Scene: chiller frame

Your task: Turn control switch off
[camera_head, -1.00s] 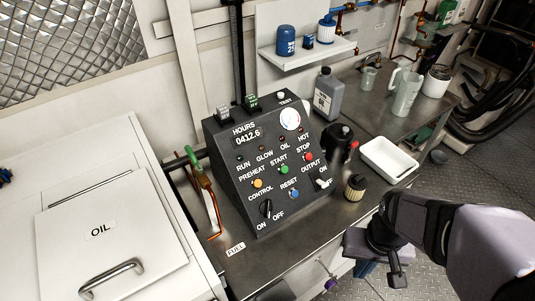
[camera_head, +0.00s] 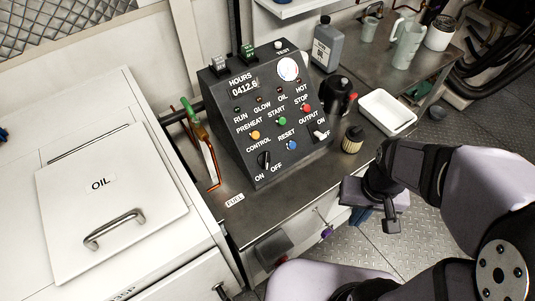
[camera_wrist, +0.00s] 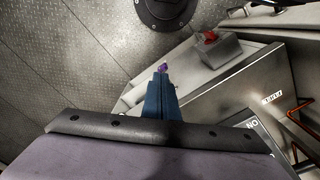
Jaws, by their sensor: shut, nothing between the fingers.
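The control switch (camera_head: 264,160) is a black rotary knob low on the left of the dark sloped control panel (camera_head: 225,125). ON is printed below its left side and OFF below its right. Its white pointer mark stands nearly upright; I cannot tell exactly which label it is set to. My gripper (camera_head: 363,214) is to the right of the panel and beyond the bench's front edge, apart from the switch. In the wrist view its blue fingers (camera_wrist: 161,78) are together and empty. A corner of the panel with its ON label (camera_wrist: 252,126) shows at lower right there.
A white tray (camera_head: 388,112), a filter (camera_head: 352,140) and a dark pot (camera_head: 338,95) stand right of the panel. A purple knob (camera_head: 327,232) and a grey box (camera_head: 273,250) project from the bench front. An orange pipe (camera_head: 211,165) runs left of the panel.

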